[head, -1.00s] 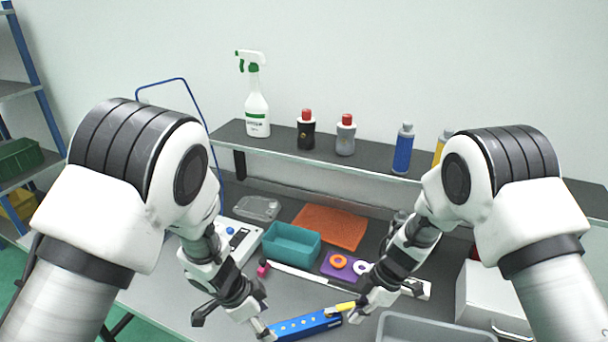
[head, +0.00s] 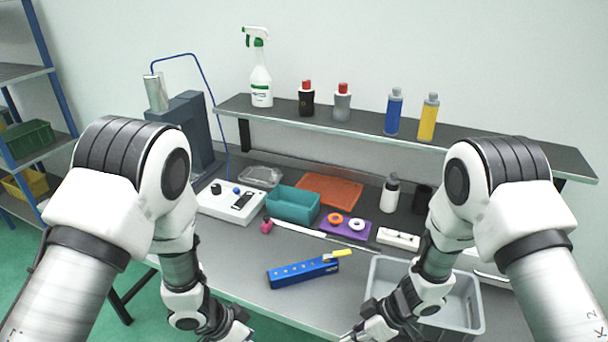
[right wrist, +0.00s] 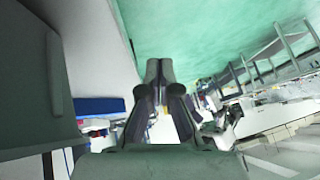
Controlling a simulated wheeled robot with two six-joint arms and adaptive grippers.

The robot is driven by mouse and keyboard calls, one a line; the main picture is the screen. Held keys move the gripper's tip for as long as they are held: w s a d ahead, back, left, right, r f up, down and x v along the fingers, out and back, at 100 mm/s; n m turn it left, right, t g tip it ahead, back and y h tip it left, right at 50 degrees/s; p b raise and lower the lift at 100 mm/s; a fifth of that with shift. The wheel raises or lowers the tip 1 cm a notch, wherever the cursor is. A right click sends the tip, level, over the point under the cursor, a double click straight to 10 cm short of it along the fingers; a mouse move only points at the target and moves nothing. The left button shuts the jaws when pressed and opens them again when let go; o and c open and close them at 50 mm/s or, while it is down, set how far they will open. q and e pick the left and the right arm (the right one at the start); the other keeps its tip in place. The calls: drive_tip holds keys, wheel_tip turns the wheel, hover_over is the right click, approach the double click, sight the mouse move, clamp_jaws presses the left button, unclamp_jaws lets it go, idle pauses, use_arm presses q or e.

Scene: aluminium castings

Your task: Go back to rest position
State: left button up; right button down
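In the head view my left gripper (head: 238,334) is at the bottom edge, left of and nearer than the blue block, partly cut off, so its fingers cannot be judged. My right gripper (head: 352,337) is also at the bottom edge, beside the grey bin. In the right wrist view my right gripper (right wrist: 159,70) has its fingertips together with nothing visible between them. The blue block (head: 303,271), with a row of small light spots, lies on the bench, apart from both grippers. A yellow piece (head: 342,253) sits at its right end.
A grey bin (head: 372,292) stands under my right forearm. Behind are a teal tray (head: 292,206), an orange mat (head: 330,188), a purple plate (head: 344,229) with rings and a white control box (head: 230,203). A shelf (head: 300,119) with bottles runs along the back.

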drive_tip(key=s+d+f+m+t+h+b, duration=0.25)
drive_tip(key=s+d+f+m+b, duration=0.35)
drive_tip(key=s+f+m, duration=0.6)
use_arm(q)
drive_tip(key=s+a+f+n+y, duration=0.2)
drive_tip(key=s+a+f+n, duration=0.3)
drive_tip(key=s, duration=0.5)
drive_tip(key=s+a+f+n+g+y, duration=0.1)
drive_tip(key=s+a+f+n+y, duration=0.2)
drive_tip(key=s+a+f, duration=0.6)
wheel_tip(320, 180, down, 3)
drive_tip(key=shift+s+a+f+n+g+b, duration=0.1)
drive_tip(key=shift+s+a+n+g+b, duration=0.3)
drive_tip(key=shift+s+n, duration=0.55)
use_arm(e)
drive_tip(key=s+d+f+m+g+h, duration=0.1)
drive_tip(key=s+d+f+h, duration=0.3)
drive_tip(key=s+d, duration=0.5)
drive_tip(key=shift+s+m+g+h, duration=0.4)
drive_tip(key=shift+s+g, duration=0.3)
drive_tip(key=shift+g, duration=0.15)
use_arm(q)
drive_tip(key=shift+w, duration=0.15)
